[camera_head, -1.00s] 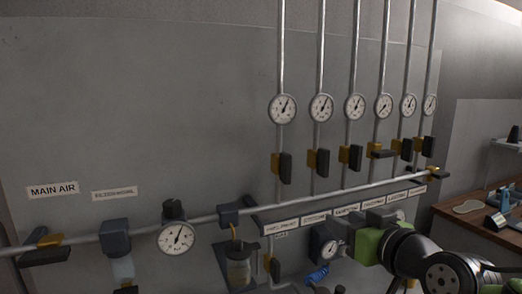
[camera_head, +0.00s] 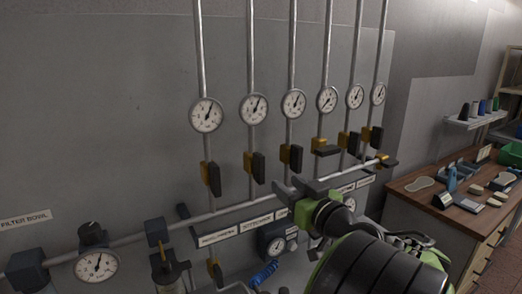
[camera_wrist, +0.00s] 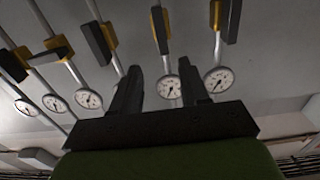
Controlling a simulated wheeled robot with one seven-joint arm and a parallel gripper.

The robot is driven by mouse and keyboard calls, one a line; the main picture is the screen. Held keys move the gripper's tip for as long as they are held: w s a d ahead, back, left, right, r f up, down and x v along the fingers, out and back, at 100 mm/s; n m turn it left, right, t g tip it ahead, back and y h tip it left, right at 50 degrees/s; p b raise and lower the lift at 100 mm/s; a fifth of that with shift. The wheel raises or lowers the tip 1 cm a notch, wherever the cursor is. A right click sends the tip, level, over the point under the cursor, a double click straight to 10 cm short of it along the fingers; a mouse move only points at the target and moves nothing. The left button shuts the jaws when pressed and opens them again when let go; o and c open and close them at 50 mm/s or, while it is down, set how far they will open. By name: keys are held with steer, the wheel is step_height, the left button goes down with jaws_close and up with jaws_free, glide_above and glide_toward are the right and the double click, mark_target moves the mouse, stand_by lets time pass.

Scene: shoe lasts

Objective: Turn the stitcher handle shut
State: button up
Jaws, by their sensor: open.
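A row of dark valve handles on yellow bodies hangs on vertical pipes, each below a round gauge. The second valve from the left (camera_head: 254,168) sits above a label (camera_head: 256,223) that may read stitcher; the print is too blurred to be sure. Its handle lies along its pipe. The fourth handle (camera_head: 325,148) is turned crosswise. My gripper (camera_head: 302,187) is open and empty, below the row near the horizontal pipe. In the wrist view my open gripper (camera_wrist: 160,88) has a gauge (camera_wrist: 168,87) showing between its fingers and several handles (camera_wrist: 161,29) beyond them.
A horizontal pipe (camera_head: 235,209) runs across below the valves. A pressure gauge (camera_head: 96,267) and filter parts are at lower left. A wooden bench (camera_head: 455,207) with tools stands at right, with a shelf (camera_head: 476,122) above it.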

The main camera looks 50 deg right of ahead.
mark_target(262, 167)
steer(key=p+x, duration=0.4)
steer(key=x, duration=0.7)
steer(key=shift+w, duration=0.8)
steer(key=shift+d+f, duration=0.1)
steer(key=shift+s, duration=0.1)
jaws_close()
